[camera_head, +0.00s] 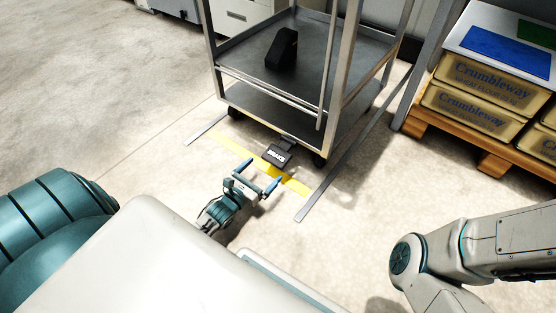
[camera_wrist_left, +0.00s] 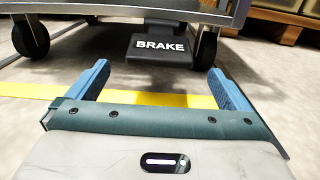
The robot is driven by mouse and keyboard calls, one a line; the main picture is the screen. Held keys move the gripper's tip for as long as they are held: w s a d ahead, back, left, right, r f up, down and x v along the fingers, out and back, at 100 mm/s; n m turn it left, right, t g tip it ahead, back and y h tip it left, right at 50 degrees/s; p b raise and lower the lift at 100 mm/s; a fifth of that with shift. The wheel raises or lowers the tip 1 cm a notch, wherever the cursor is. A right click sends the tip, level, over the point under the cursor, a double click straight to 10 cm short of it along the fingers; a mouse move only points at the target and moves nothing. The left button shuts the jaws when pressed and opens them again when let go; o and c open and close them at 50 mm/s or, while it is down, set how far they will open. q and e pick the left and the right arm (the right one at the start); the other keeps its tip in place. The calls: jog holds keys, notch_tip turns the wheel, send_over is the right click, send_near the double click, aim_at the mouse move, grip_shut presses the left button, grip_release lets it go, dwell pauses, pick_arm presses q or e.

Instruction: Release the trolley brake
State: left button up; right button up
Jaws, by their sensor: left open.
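The trolley (camera_head: 290,87) is a grey metal cart with shelves and posts, standing at the top middle of the head view. Its black brake pedal (camera_head: 278,155), lettered BRAKE, sticks out low at the near side. In the left wrist view the brake pedal (camera_wrist_left: 161,48) is straight ahead, beyond the fingertips and between their lines. My left gripper (camera_head: 258,178) is open and empty, low over the floor, just short of the pedal and apart from it. Its blue fingers also show in the left wrist view (camera_wrist_left: 160,82). My right gripper is out of view.
A yellow floor stripe (camera_head: 228,148) runs under the pedal area, with grey floor strips (camera_head: 322,190) beside the trolley. A black object (camera_head: 282,50) sits on the trolley shelf. Boxes lettered Crumbleway (camera_head: 462,108) stand on a wooden pallet (camera_head: 497,164) at right. Floor at left is clear.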

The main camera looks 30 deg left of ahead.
aim_at(277, 155)
pick_arm(q)
jog(key=w+b, duration=0.1)
jog(key=w, duration=0.1)
jog(key=w+b, duration=0.1)
jog(key=w, duration=0.2)
jog(key=w+b, duration=0.1)
jog(key=w, duration=0.1)
jog(key=shift+w+d+f, duration=0.1)
jog(key=shift+w+d, duration=0.1)
jog(key=shift+d, duration=0.1)
jog(key=shift+w, duration=0.55)
jog(key=c, duration=1.3)
